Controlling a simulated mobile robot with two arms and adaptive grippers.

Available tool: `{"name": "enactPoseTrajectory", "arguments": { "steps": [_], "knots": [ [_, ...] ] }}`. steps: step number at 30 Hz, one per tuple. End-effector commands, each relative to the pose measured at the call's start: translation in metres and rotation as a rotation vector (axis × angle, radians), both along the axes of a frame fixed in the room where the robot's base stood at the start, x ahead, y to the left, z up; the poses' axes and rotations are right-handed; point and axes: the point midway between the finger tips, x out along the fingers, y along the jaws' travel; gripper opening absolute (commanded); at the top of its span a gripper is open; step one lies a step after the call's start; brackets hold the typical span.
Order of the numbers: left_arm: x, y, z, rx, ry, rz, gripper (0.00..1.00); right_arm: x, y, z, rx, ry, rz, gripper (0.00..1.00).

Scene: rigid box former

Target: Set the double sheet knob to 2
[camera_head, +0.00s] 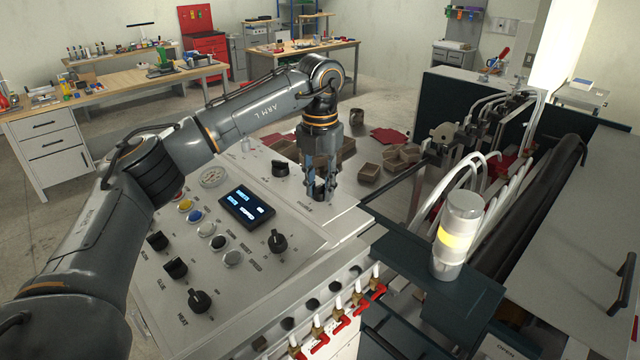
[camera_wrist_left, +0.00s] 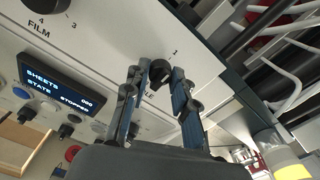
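The double sheet knob (camera_head: 319,191) is a small black knob on the light panel, next to a partly covered label. In the left wrist view the knob (camera_wrist_left: 160,73) shows between the fingertips, with a "1" printed beyond it and the end of the label, "LE", below. My left gripper (camera_head: 320,180) points down at the knob, its blue-padded fingers one on each side. In the left wrist view the fingers (camera_wrist_left: 156,80) are apart, and I cannot tell whether either touches the knob. Which number the knob points to is unclear. My right gripper is not in view.
The film knob (camera_head: 280,168) sits behind and left of the gripper. A display (camera_head: 247,207), which reads "sheets" and "stopped" in the wrist view, buttons and more black knobs cover the panel. A lit signal lamp (camera_head: 458,236) stands at the right, beside machine hoses.

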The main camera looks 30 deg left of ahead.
Motion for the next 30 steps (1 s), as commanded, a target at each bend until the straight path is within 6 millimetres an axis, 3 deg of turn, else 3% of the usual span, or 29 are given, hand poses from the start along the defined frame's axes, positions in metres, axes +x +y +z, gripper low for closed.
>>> {"name": "enactPoseTrajectory", "arguments": {
  "steps": [1,3,14,30],
  "knots": [
    [0.000,0.000,0.000,0.000,0.000,0.000,0.10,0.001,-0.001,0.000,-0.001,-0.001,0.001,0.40],
    [0.000,0.000,0.000,0.000,0.000,0.000,0.00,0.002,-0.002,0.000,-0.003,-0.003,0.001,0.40],
    [0.000,0.000,0.000,0.000,0.001,-0.046,0.00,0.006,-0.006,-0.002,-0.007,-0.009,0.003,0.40],
    [0.000,0.000,0.000,0.000,0.000,-0.470,0.00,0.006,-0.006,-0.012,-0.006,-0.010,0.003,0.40]
  ]
}}
